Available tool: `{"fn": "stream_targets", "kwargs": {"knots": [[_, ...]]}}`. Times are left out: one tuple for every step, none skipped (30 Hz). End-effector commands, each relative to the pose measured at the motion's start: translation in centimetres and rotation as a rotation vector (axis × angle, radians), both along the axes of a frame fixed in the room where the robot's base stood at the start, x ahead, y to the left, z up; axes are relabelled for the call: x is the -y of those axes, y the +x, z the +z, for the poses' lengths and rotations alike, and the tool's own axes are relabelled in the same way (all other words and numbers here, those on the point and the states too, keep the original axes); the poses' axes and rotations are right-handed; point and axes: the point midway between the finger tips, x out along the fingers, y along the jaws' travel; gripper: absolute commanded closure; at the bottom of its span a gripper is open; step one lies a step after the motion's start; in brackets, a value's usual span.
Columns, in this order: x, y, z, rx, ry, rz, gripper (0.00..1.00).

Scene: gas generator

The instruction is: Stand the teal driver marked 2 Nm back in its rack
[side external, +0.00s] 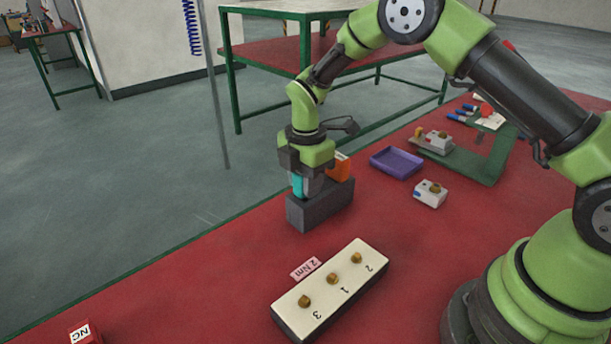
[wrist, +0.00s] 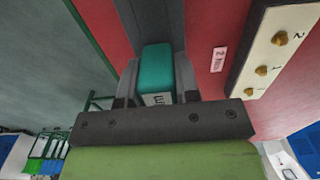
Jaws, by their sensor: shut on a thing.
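The teal driver (side external: 298,185) is upright between the jaws of my gripper (side external: 306,178), at the near left end of the dark grey rack (side external: 312,212). In the wrist view the teal driver (wrist: 157,66) sits between the two fingers of my gripper (wrist: 157,84), with part of a white label showing. The rack (wrist: 150,18) lies directly beneath it. The driver's lower end is hidden, so I cannot tell how deep it sits in the rack. An orange driver (side external: 341,167) stands at the rack's other end.
A cream block with brass knobs (side external: 335,285) and a pink 2 Nm tag (side external: 305,268) lie in front of the rack. A purple tray (side external: 397,162) and a small grey box (side external: 430,194) are to the right.

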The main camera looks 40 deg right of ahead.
Motion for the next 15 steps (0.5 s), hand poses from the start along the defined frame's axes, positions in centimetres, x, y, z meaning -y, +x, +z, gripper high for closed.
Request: {"fn": "stream_targets", "kwargs": {"knots": [[0.00,0.00,-0.15,0.000,0.000,0.000,0.94],[0.00,0.00,-0.25,0.000,0.000,0.000,0.94],[0.00,0.00,-0.37,0.000,0.000,0.000,0.94],[0.00,0.00,-0.47,0.000,0.000,0.000,0.94],[0.01,0.00,-0.55,0.000,0.000,0.000,0.94],[0.01,0.00,-0.65,0.000,0.000,0.000,0.94],[0.01,0.00,-0.71,0.000,0.000,0.000,0.94],[0.01,0.00,-0.76,0.000,0.000,0.000,0.94],[0.01,0.01,-0.74,0.001,0.000,0.000,0.64],[0.00,0.01,-0.73,0.001,0.000,0.000,0.57],[0.00,0.01,-0.72,0.001,0.000,0.000,0.50],[0.00,0.01,-0.72,0.001,0.000,0.000,0.41],[0.01,0.01,-0.72,0.001,0.000,0.000,0.41],[0.01,0.00,-0.72,0.001,0.000,0.000,0.41],[0.00,0.00,-0.72,0.001,0.000,0.000,0.41]]}}
